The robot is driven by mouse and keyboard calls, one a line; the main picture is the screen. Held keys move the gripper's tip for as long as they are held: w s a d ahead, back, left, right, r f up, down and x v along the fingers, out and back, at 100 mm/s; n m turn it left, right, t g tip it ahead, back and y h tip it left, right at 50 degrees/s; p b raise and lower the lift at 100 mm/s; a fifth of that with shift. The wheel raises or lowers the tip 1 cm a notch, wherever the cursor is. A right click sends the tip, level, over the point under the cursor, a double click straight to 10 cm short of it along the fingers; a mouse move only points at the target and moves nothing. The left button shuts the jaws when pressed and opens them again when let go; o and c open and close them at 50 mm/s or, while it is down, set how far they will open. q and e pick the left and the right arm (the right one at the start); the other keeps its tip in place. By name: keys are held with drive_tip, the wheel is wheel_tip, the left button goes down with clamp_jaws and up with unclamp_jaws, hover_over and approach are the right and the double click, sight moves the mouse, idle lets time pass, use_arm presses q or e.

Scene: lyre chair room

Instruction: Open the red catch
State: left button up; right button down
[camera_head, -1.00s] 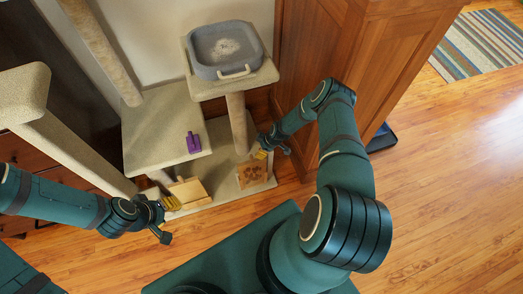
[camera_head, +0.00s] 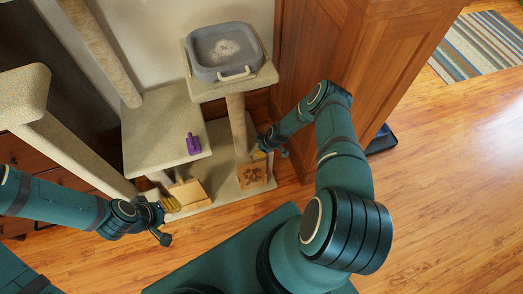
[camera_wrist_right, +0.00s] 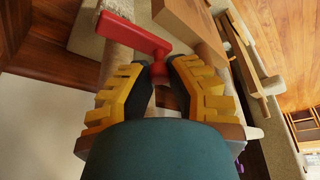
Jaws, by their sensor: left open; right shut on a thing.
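The red catch (camera_wrist_right: 136,34) is an L-shaped lever in the right wrist view. Its short end lies between the yellow-padded fingers of my right gripper (camera_wrist_right: 160,72), which is shut on it. In the head view my right gripper (camera_head: 261,154) is beside the wooden box with a paw print (camera_head: 252,176), and I cannot make out the catch there. My left gripper (camera_head: 170,204) is open, close to a plain wooden panel (camera_head: 190,192) low on the cat tree; its fingertips are partly hidden.
The carpeted cat tree (camera_head: 155,130) has a grey litter tray (camera_head: 225,50) on its upper platform and a purple object (camera_head: 193,143) on a lower one. A wooden cabinet (camera_head: 310,70) stands just right of my right gripper.

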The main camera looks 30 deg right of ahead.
drive_tip(key=shift+w+m, duration=0.1)
drive_tip(key=shift+m, duration=0.3)
drive_tip(key=c, duration=0.9)
unclamp_jaws()
drive_tip(key=shift+f, duration=0.1)
drive_tip(key=shift+o, duration=0.2)
